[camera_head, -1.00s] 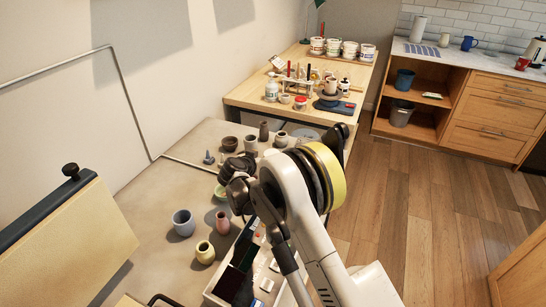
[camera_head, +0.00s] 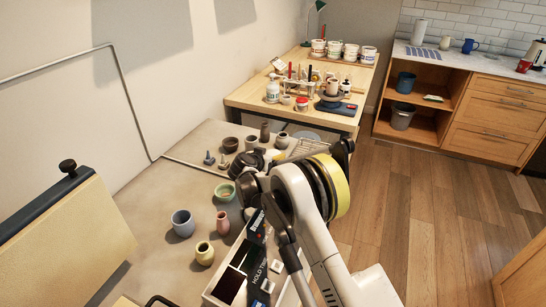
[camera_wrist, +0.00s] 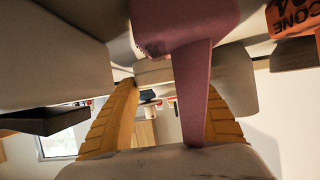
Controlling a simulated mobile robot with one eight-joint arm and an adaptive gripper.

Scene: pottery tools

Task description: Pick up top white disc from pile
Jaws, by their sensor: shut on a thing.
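My gripper (camera_head: 252,159) is a dark shape over the far part of the grey worktable (camera_head: 155,205) in the head view, largely hidden by my own arm. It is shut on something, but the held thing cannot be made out. No pile of white discs shows clearly; a pale patch shows just right of the gripper, too small to identify. In the wrist view a mauve, narrow tapering piece (camera_wrist: 193,95) fills the middle, with grey rounded shapes at both sides. An orange label reading "CONE 04" (camera_wrist: 293,18) shows upside down at top right.
A blue-grey cup (camera_head: 183,223), a pink vase (camera_head: 222,222), a yellow vase (camera_head: 204,253) and a green bowl (camera_head: 225,192) stand near the arm. An open tray (camera_head: 228,288) lies below it. Several small pots stand at the far end.

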